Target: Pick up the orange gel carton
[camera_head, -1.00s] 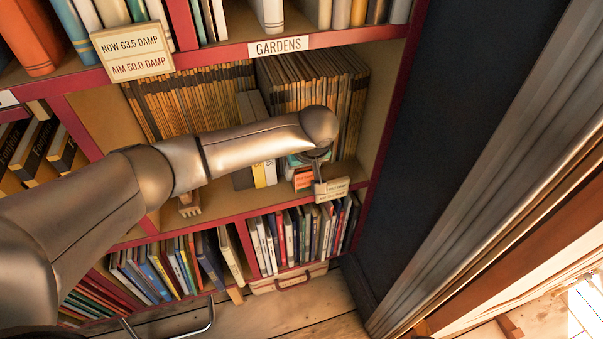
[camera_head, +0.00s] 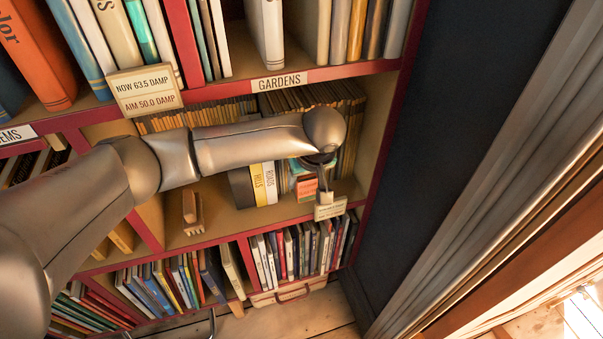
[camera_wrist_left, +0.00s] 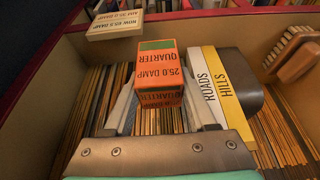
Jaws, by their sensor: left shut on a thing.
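The orange gel carton (camera_wrist_left: 158,72), with a green band and dark print reading "25.0 DAMP QUARTER", is between the two fingers of my left gripper (camera_wrist_left: 160,98) in the left wrist view. The fingers are shut on its sides. In the head view the carton (camera_head: 307,190) shows as a small orange box just left of my left gripper (camera_head: 324,186), near the shelf's front edge. I cannot tell whether its base touches the shelf. My right gripper is not in view.
Yellow and white books (camera_head: 264,184) stand left of the carton, with thin volumes (camera_head: 352,120) behind. A small sign card (camera_head: 331,208) sits at the shelf edge. A wooden brush (camera_head: 193,210) lies further left. The GARDENS shelf edge (camera_head: 340,71) is above, and more books (camera_head: 290,250) are below.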

